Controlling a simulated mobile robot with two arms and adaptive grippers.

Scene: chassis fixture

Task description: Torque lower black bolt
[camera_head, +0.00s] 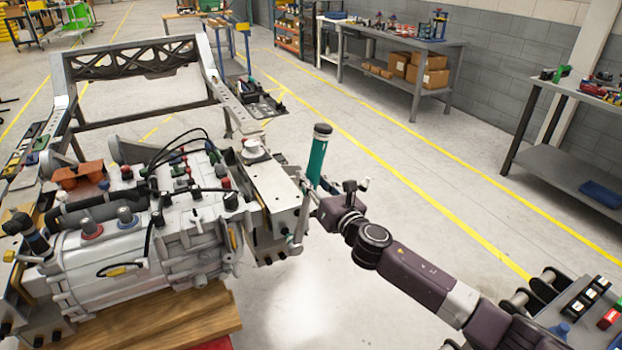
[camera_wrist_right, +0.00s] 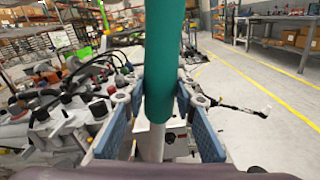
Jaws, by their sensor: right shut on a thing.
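My right gripper (camera_head: 312,207) is shut on a teal-handled tool (camera_head: 317,155) with a black top. The tool stands close to upright beside the bracket. In the right wrist view, the two blue finger pads (camera_wrist_right: 154,105) press on either side of the teal handle (camera_wrist_right: 165,60), and a pale shaft (camera_wrist_right: 151,142) runs on below it. A metal bracket (camera_head: 281,192) at the right end of the chassis assembly is just left of the gripper. The lower black bolt cannot be made out with certainty, and the tool's tip is hidden. My left gripper does not show.
The large silver motor unit (camera_head: 150,248), with hoses and coloured caps, fills the left on wooden blocks (camera_head: 190,318). A grey frame (camera_head: 140,100) rises behind it. A bench with parts (camera_head: 585,310) is at lower right. The floor (camera_head: 420,170) right of the chassis is clear.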

